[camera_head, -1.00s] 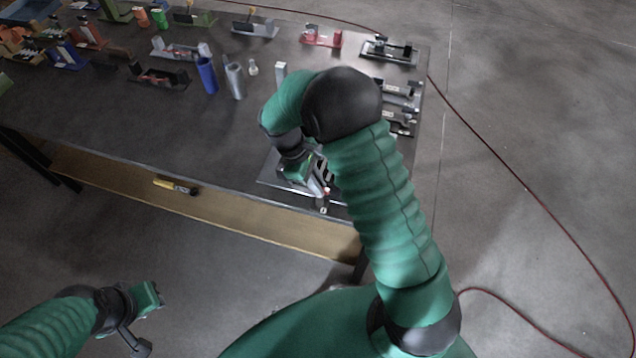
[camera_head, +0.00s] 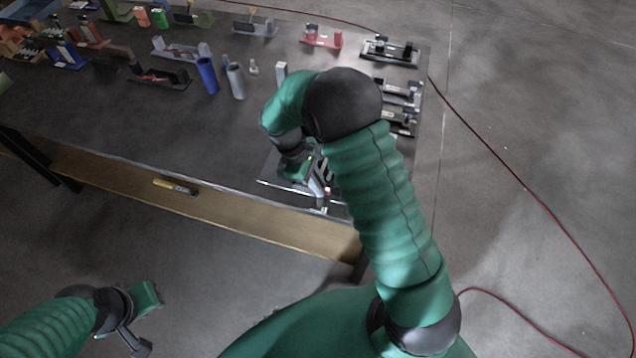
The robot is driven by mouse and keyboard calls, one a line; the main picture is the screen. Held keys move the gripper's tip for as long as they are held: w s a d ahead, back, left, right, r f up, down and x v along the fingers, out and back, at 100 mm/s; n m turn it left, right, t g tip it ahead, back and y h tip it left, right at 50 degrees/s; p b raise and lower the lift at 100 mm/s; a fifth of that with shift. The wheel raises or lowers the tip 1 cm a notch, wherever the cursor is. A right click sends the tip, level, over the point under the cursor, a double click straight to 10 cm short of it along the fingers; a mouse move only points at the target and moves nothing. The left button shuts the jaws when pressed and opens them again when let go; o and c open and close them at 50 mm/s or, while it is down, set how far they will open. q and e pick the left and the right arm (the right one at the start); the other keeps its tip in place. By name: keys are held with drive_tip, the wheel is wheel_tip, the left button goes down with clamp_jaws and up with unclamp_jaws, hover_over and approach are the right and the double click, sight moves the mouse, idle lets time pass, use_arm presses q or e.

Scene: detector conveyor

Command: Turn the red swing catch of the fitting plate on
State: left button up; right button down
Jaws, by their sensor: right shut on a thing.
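The fitting plate (camera_head: 272,180) lies at the near right corner of the table, mostly covered by my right arm. My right gripper (camera_head: 319,193) points down at the plate's near part and is shut on a small part there, which looks to be the red swing catch. The catch itself is hidden behind the jaws and arm, so its angle cannot be told. My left gripper (camera_head: 146,318) hangs over the floor at the lower left, away from the table; its jaw opening is unclear.
A blue cylinder (camera_head: 207,75) and a grey cylinder (camera_head: 235,81) stand on the dark table (camera_head: 120,130). Several fixtures line its far and right sides, including a red one (camera_head: 321,38). A yellow tool (camera_head: 175,186) lies on the lower shelf. A red cable crosses the floor.

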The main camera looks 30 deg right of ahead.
drive_tip(key=shift+s+f, duration=0.1)
drive_tip(key=m+y+p, duration=0.1)
drive_tip(key=m+p, duration=0.1)
drive_tip(key=m, duration=0.1)
drive_tip(key=shift+g, duration=0.4)
drive_tip(key=m+y, duration=0.1)
drive_tip(key=m, duration=0.1)
drive_tip(key=m+p, duration=0.1)
drive_tip(key=m, duration=0.2)
drive_tip(key=shift+d+y+p, duration=0.15)
drive_tip(key=shift+y+p, duration=0.15)
drive_tip(key=shift+y, duration=0.1)
drive_tip(key=m+y, duration=0.1)
drive_tip(key=m, duration=0.1)
drive_tip(key=m+y+p, duration=0.1)
drive_tip(key=m, duration=0.2)
drive_tip(key=shift+d, duration=0.15)
drive_tip(key=shift+d+m+t+y+p, duration=0.1)
drive_tip(key=shift+m+t+y+p, duration=0.5)
drive_tip(key=shift+m, duration=1.7)
drive_tip(key=c, duration=1.5)
unclamp_jaws()
